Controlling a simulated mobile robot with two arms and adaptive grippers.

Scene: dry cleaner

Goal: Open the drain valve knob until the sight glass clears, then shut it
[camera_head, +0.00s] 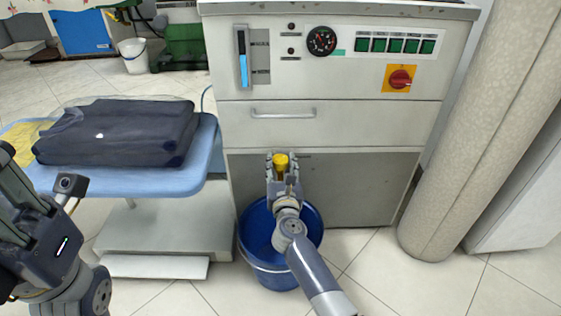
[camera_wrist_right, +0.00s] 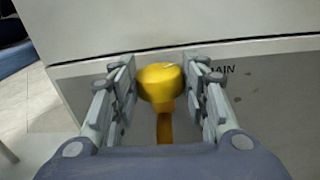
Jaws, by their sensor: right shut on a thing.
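The yellow drain valve knob (camera_head: 281,160) sticks out low on the front of the grey machine. My right gripper (camera_head: 283,172) is shut on it. In the right wrist view the knob (camera_wrist_right: 160,82) sits between both fingers, with part of the word "DRAIN" to its right. The sight glass (camera_head: 242,57) is a tall narrow window at the machine's upper left, with bright blue in its lower part and a darker upper part. My left arm (camera_head: 45,240) shows at the left edge; its fingertips cannot be made out.
A blue bucket (camera_head: 262,262) stands on the floor under the knob, partly behind my right arm. A light blue ironing table (camera_head: 130,183) with a bagged dark garment (camera_head: 115,132) is at the left. A thick beige column (camera_head: 465,140) stands to the right.

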